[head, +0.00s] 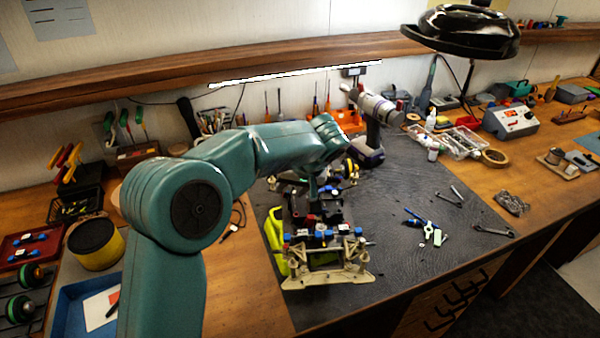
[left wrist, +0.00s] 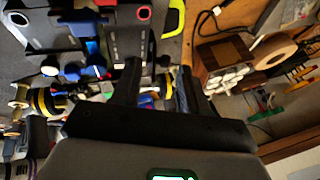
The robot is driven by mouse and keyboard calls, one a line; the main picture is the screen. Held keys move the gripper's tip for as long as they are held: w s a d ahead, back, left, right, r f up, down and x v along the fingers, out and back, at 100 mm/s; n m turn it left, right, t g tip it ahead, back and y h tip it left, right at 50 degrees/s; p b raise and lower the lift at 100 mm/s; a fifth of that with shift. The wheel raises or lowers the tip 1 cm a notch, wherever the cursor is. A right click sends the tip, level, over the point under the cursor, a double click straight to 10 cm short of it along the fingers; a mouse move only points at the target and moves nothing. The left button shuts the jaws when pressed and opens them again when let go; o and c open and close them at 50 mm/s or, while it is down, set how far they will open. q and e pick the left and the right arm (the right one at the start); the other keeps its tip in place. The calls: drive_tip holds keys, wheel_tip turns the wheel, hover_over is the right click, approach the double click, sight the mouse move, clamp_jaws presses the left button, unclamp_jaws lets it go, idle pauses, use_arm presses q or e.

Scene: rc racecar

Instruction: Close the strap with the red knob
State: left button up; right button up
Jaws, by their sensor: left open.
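The RC car (head: 322,250) stands on the dark mat with its pale bumper toward me. My left arm reaches over it from the left, and my left gripper (head: 314,188) points down above the far part of its chassis. In the left wrist view my left gripper (left wrist: 160,78) is open, with two dark fingers apart. I cannot tell whether this is the red knob. The strap cannot be made out. My right gripper is not in view.
A yellow-green item (head: 275,240) lies at the car's left. Small blue and green tools (head: 430,228) lie on the mat to the right. A black lamp (head: 460,30) hangs at upper right. The mat's right middle is mostly clear.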

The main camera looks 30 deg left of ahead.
use_arm(q)
drive_tip(key=v, duration=1.5)
drive_tip(key=shift+r, duration=0.2)
drive_tip(key=shift+s+d, duration=0.1)
drive_tip(key=shift+d, duration=0.1)
drive_tip(key=shift+c, duration=0.2)
